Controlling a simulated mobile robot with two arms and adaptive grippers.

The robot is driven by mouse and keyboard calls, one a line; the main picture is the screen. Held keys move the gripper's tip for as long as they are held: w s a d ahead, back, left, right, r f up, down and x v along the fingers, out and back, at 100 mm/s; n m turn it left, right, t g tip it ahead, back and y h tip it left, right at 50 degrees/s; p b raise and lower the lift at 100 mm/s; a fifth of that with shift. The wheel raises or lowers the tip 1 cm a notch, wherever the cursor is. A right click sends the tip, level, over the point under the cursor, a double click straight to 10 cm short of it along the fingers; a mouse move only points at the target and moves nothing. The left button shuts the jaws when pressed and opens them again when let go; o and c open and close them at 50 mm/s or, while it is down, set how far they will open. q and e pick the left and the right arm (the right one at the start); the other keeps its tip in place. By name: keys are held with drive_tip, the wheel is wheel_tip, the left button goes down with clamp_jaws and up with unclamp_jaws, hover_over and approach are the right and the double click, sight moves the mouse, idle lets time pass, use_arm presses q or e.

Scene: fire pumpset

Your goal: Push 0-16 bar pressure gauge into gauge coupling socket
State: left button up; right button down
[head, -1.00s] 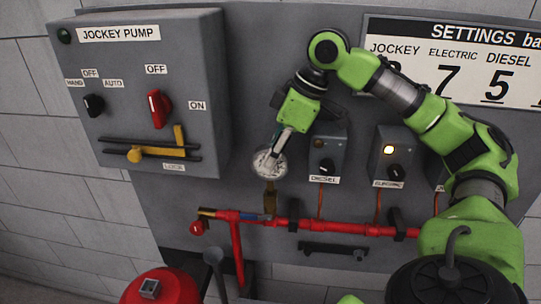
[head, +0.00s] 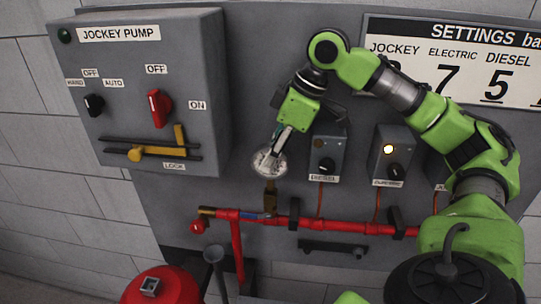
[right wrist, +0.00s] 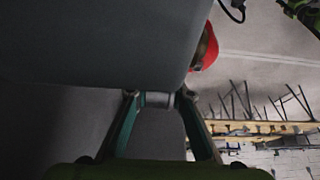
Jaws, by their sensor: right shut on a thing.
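The pressure gauge (head: 268,164) is a round dial with a silvery rim, facing outward in the head view. My right gripper (head: 277,150) is shut on it from above and covers part of the dial. The brass gauge coupling socket (head: 270,194) stands on the red pipe right below the gauge. The gauge's lower end meets the top of the socket in this view; I cannot tell how deep it sits. In the right wrist view my gripper fingers (right wrist: 160,100) show, with a grey surface filling much of the picture. My left gripper is not in view.
The red pipe (head: 340,226) runs along the panel's lower part, with a brass end at left. The jockey pump box (head: 160,60) stands out to the left. The diesel box (head: 327,157) and electric box (head: 391,158) are close at the right.

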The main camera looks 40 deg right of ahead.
idle(0.4)
drive_tip(key=shift+f, duration=0.8)
drive_tip(key=shift+r, duration=0.15)
drive_tip(key=shift+r+p, duration=0.4)
drive_tip(key=shift+p, duration=0.3)
idle(0.6)
drive_tip(key=shift+p, duration=0.55)
idle(1.0)
drive_tip(key=shift+f+b, duration=0.4)
drive_tip(key=shift+f, duration=0.2)
drive_tip(key=shift+r, duration=0.15)
